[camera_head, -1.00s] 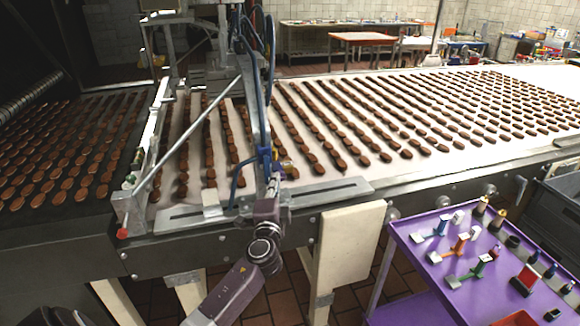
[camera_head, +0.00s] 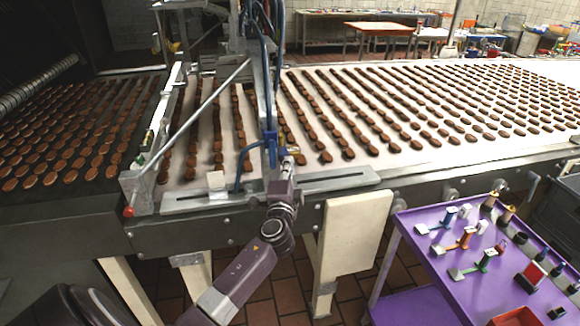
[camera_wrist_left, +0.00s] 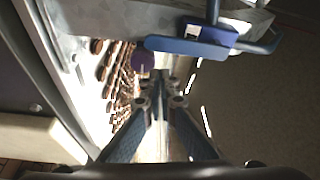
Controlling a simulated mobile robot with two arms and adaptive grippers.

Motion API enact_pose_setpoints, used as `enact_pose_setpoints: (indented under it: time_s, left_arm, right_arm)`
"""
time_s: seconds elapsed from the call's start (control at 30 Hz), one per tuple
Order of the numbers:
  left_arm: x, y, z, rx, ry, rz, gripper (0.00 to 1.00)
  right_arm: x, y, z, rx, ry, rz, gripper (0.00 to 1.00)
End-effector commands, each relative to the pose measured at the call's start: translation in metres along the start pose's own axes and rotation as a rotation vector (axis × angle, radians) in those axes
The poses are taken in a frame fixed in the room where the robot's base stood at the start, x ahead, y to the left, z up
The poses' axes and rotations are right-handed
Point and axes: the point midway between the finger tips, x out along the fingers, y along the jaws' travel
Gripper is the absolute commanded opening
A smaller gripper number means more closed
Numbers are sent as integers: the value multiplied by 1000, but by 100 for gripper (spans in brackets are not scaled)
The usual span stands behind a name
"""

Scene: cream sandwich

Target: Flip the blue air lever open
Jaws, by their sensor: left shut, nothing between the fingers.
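The blue air lever (camera_head: 270,146) is on the upright metal post of the machine over the belt. In the left wrist view the blue lever (camera_wrist_left: 190,46) lies across the top, its long bar roughly level in the picture. My left gripper (camera_head: 288,160) is right beside the lever in the head view, partly hidden by my wrist. In the left wrist view my left gripper (camera_wrist_left: 162,82) is shut and empty, its fingertips just below the blue bar. I cannot tell whether they touch it. My right gripper is not in view.
Rows of brown biscuits lie on the white belt (camera_head: 440,160) behind. A metal rail (camera_head: 330,182) runs along the machine's front edge. Blue hoses (camera_head: 250,60) hang along the post. A purple cart (camera_head: 420,255) with small tools stands at the right.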

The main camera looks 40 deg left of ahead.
Motion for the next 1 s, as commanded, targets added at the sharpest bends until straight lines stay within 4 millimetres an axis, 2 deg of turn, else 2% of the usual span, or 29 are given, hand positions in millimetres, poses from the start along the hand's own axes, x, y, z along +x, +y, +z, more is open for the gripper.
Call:
enact_pose_setpoints:
  time_s: [0.03,0.3,0.37,0.6,0.8,1.0]
  left_arm:
    - [4,2,-1,-3,2,-1,0]
    - [-42,0,-2,-2,6,0,0]
    - [-52,-1,-2,-3,5,1,0]
    - [-87,-4,-3,-2,5,1,0]
    - [-97,-7,-3,-1,6,-1,0]
    - [-98,-7,-3,-1,5,-1,0]
  right_arm:
    - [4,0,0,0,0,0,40]
    - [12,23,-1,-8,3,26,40]
    - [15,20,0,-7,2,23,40]
    - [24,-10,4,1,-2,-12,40]
    - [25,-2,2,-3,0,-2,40]
    - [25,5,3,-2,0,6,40]
